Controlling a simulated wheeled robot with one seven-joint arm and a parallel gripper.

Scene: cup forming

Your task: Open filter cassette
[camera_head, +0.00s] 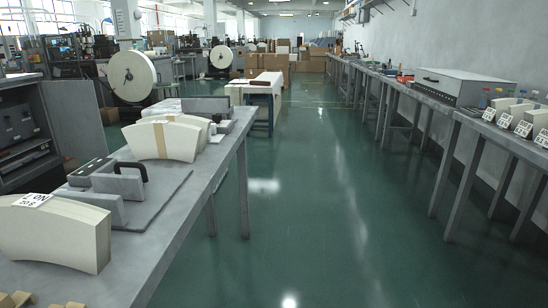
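I see nothing that I can surely name as the filter cassette. On the grey table (229,163) at the left lies a flat grey plate (158,207) with upright grey blocks (119,184) and a black handle-like loop (131,167). A dark slotted block (92,168) sits at its far left corner. I cannot tell whether any of these belongs to a cassette. My gripper and arm are not in view.
Curved stacks of cream paper blanks stand on the left table, one near (58,236) and one farther (165,140). A long bench (412,91) along the right wall bears a grey box (465,85). The green floor (320,200) between is clear. Cardboard boxes (275,65) stand far back.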

